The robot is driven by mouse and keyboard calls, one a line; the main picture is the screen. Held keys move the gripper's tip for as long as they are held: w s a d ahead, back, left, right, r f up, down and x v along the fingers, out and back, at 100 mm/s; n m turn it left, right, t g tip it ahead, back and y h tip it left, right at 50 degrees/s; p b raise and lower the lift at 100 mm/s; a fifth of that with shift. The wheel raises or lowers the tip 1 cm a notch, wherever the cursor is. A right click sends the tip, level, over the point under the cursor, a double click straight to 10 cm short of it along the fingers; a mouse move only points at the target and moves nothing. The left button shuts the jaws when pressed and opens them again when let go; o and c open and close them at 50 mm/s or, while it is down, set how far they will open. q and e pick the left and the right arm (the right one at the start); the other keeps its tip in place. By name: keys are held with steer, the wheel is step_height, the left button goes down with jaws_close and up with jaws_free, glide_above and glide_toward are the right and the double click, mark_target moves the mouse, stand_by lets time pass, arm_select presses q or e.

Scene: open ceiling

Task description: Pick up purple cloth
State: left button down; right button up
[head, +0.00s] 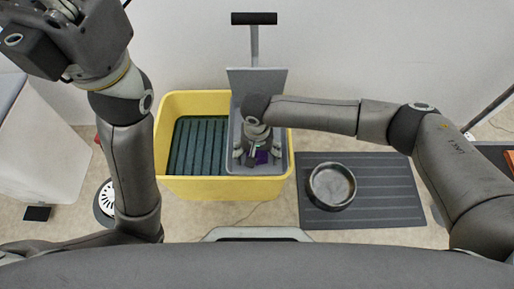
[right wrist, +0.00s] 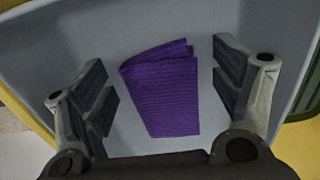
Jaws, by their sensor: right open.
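The purple cloth (right wrist: 165,92) lies folded on the grey floor of a grey bin (right wrist: 130,30) in the right wrist view. In the head view only a small part of the purple cloth (head: 262,157) shows beside my right gripper (head: 256,158). My right gripper (right wrist: 165,105) is open, with one finger on each side of the cloth and apart from it in the picture. I cannot tell how high the fingertips are above the bin floor. My left arm is raised at the left of the head view, and its gripper's fingers are out of the picture.
The grey bin (head: 281,130) sits in the right part of a yellow tub (head: 225,186), with a dark green ribbed surface (head: 197,145) to its left. A metal bowl (head: 331,185) stands on a dark mat (head: 390,190) at right. A white wall is behind.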

steer(key=c, duration=1.1)
steer(key=shift+r, duration=0.1)
